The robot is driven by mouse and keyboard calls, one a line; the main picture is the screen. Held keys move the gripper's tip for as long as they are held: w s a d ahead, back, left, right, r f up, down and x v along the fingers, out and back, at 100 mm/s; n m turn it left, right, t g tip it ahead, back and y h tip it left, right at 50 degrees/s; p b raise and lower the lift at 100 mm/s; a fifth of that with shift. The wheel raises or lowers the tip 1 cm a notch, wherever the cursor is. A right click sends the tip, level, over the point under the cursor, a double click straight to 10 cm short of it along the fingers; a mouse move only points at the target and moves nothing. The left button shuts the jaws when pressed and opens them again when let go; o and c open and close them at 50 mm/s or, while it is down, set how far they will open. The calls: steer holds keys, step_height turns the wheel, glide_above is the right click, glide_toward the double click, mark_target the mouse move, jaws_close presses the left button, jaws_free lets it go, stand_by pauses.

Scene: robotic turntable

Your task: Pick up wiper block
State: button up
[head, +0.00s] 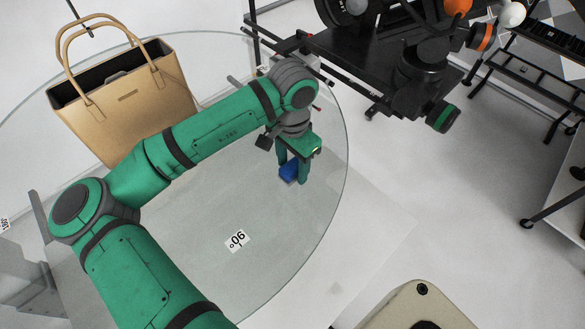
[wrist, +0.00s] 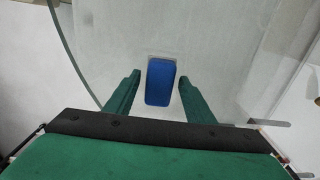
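The wiper block is a small blue block (wrist: 160,83) on the glass turntable (head: 215,262). In the head view the blue block (head: 291,171) shows near the turntable's right side, partly behind my gripper (head: 293,180). In the wrist view my gripper (wrist: 160,98) is open. Its two green fingers stand one on each side of the block, with a gap on both sides. The block's far end reaches beyond the fingertips in that view. I cannot tell the exact height of the fingertips above the glass.
A tan handbag (head: 130,100) stands on the turntable at the left, behind my arm. A 90° label (head: 237,240) lies on the glass. A black frame with equipment (head: 385,65) stands beyond the turntable's edge at the upper right. The front of the glass is clear.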

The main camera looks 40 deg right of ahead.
mark_target(293, 165)
steer(key=c, duration=0.9)
step_height(293, 165, up, 9)
steer(key=shift+d+f, duration=0.1)
steer(key=shift+s+r, duration=0.15)
steer(key=shift+r, duration=0.5)
steer(key=shift+o, duration=1.3)
